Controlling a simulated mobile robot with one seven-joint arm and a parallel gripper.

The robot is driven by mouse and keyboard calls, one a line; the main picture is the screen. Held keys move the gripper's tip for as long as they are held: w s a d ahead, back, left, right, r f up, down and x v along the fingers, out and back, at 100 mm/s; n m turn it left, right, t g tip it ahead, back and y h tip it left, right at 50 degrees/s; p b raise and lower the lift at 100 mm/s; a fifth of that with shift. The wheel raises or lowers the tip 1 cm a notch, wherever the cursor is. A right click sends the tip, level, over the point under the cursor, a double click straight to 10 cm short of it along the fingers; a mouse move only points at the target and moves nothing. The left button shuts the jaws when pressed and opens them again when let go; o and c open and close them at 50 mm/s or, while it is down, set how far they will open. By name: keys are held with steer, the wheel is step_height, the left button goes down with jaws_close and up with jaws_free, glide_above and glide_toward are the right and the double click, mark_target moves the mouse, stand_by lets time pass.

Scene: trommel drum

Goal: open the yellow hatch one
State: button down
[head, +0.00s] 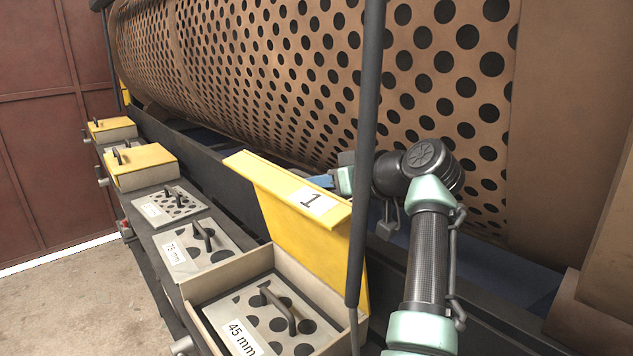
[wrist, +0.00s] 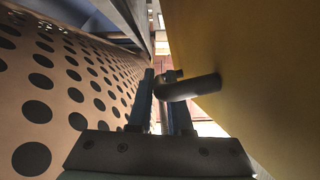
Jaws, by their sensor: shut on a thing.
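The yellow hatch one (head: 318,235) stands raised, tilted up at the back of its box, with a white label "1" on its top edge strip. Its yellow face (wrist: 235,70) fills the right of the wrist view. My gripper (head: 322,181) is behind the raised hatch, partly hidden by it. In the wrist view my gripper (wrist: 160,95) is shut on the dark bar handle (wrist: 193,88) of the hatch. The open box (head: 217,276) below shows a perforated "45 mm" screen plate (head: 268,318) with a dark handle.
The perforated drum (head: 290,75) lies close behind my gripper. A dark upright post (head: 364,150) stands in front of my arm. Further left are a "75 mm" plate (head: 205,246), another plate (head: 168,207) and two yellow hatches, closed (head: 140,165) (head: 110,129).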

steer(key=shift+f, duration=0.2)
steer(key=c, duration=0.8)
jaws_free()
steer(key=shift+c, duration=0.2)
steer(key=shift+s, duration=0.1)
